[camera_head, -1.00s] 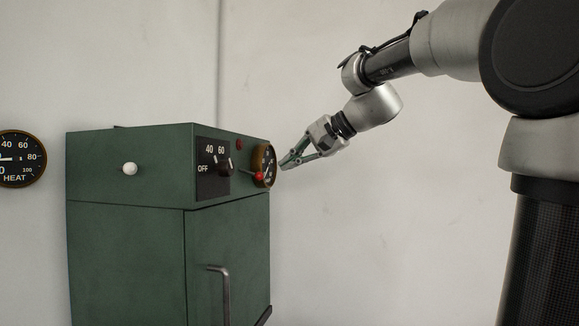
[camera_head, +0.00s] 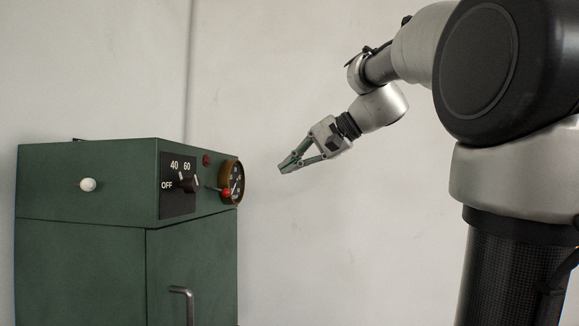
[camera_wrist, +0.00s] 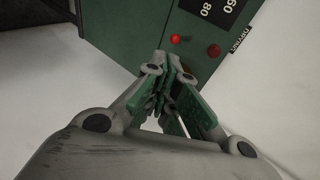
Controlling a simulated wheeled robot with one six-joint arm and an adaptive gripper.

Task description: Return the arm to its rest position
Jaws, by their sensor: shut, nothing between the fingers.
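My gripper (camera_head: 284,168) hangs in free air to the right of a green cabinet (camera_head: 85,270) in the head view, its fingers pointing down and left. The fingers are closed together with nothing between them. A clear gap separates the fingertips from the round gauge (camera_head: 232,181) on the cabinet's side. In the wrist view the green-padded fingers (camera_wrist: 178,85) meet in front of the cabinet face (camera_wrist: 130,30). My arm reaches in from the upper right.
The cabinet carries a dark dial plate with a black knob (camera_head: 187,183), a red-tipped lever (camera_head: 226,193), a dark red button (camera_head: 206,160), a white knob (camera_head: 88,185) and a door handle (camera_head: 183,292). The pale wall (camera_head: 330,60) behind is bare.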

